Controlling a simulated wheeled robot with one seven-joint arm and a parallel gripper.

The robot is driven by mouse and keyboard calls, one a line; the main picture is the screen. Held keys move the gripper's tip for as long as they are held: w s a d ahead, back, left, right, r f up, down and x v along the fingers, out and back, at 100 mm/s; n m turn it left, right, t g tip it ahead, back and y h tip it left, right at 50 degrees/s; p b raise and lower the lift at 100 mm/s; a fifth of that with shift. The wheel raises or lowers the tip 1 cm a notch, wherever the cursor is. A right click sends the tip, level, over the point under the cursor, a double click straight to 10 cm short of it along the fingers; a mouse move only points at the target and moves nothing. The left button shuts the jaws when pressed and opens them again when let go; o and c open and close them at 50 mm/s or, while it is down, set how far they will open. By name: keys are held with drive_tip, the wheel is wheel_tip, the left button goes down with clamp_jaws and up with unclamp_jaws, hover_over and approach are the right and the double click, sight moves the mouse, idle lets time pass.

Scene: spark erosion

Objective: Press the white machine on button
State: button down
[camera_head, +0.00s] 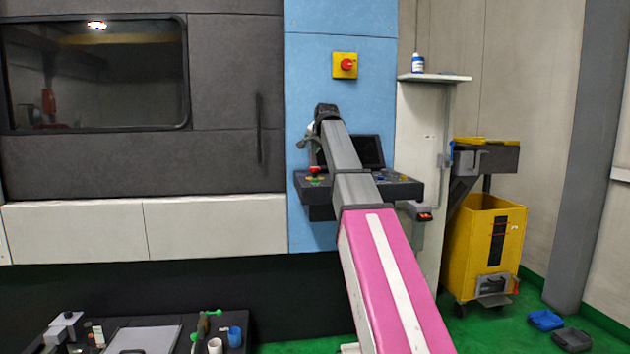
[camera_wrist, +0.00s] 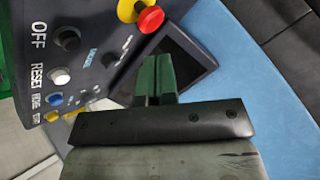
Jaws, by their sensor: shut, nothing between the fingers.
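The control panel (camera_head: 408,190) juts from the blue machine front in the head view, partly hidden by my arm. In the wrist view, a white round button (camera_wrist: 60,77) sits on the panel (camera_wrist: 95,25) beside the word RESET, at the left. A black button (camera_wrist: 66,38) beside the word OFF is above it. No ON label is readable. My gripper (camera_wrist: 157,72) is shut and empty, in front of the dark screen (camera_wrist: 190,68) and to the right of the white button in the picture, apart from it. In the head view its fingers cannot be made out.
A red mushroom button (camera_wrist: 150,18) on a yellow base stands out near the fingers. Blue (camera_wrist: 55,98) and yellow (camera_wrist: 52,116) buttons are near the white one. A yellow cart (camera_head: 485,245) stands right of the panel. A low table (camera_head: 240,330) with tools is front left.

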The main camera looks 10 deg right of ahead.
sight(315, 181)
drive_tip(key=shift+f, duration=4.05)
drive_tip(key=shift+f, duration=0.2)
drive_tip(key=shift+f, duration=0.2)
drive_tip(key=shift+f, duration=0.4)
drive_tip(key=shift+r, duration=0.8)
drive_tip(key=shift+r, duration=0.1)
